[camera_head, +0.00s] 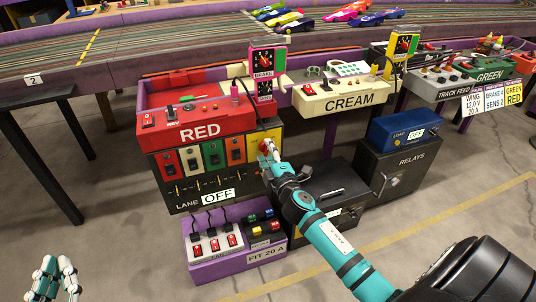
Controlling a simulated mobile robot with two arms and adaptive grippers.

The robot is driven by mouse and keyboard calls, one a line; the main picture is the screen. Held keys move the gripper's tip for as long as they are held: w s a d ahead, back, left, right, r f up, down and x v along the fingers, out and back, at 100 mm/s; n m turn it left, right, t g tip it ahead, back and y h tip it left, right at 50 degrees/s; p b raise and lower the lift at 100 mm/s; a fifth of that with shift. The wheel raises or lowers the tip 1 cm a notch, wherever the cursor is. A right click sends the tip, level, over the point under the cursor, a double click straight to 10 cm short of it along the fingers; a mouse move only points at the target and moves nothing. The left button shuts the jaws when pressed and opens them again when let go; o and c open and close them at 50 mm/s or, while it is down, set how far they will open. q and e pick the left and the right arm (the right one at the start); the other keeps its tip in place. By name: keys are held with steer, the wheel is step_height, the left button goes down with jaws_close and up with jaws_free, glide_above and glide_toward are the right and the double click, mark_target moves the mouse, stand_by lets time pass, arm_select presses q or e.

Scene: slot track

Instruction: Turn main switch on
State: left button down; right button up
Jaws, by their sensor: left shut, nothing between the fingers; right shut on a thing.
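No label reading "main switch" can be made out. The black lane panel (190,194) stands under the RED console and carries an OFF plate (218,196) and several coloured switch modules (211,155). My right gripper (268,149) is at this panel's right edge, shut on a small part that looks red and white; its fingers mostly hide it. My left gripper (55,282) is low at the left edge, shut and empty, apart from everything. A blue LOAD box (400,134) with an OFF plate sits on the RELAYS cabinet, apart from both grippers.
The RED console (206,121) and CREAM console (342,101) stand along the track. A black case (330,186) lies behind my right arm.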

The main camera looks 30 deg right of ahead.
steer(key=shift+m, duration=1)
steer(key=m+p, duration=0.2)
steer(key=m, duration=0.2)
steer(key=shift+d+m, duration=0.1)
steer(key=shift+m, duration=0.3)
arm_select(q)
step_height(320, 180, down, 10)
steer(key=s+a+g+y, duration=0.2)
steer(key=g, duration=0.4)
arm_select(e)
steer(key=shift+m, duration=0.4)
steer(key=o, duration=1.2)
steer(key=shift+c, duration=0.2)
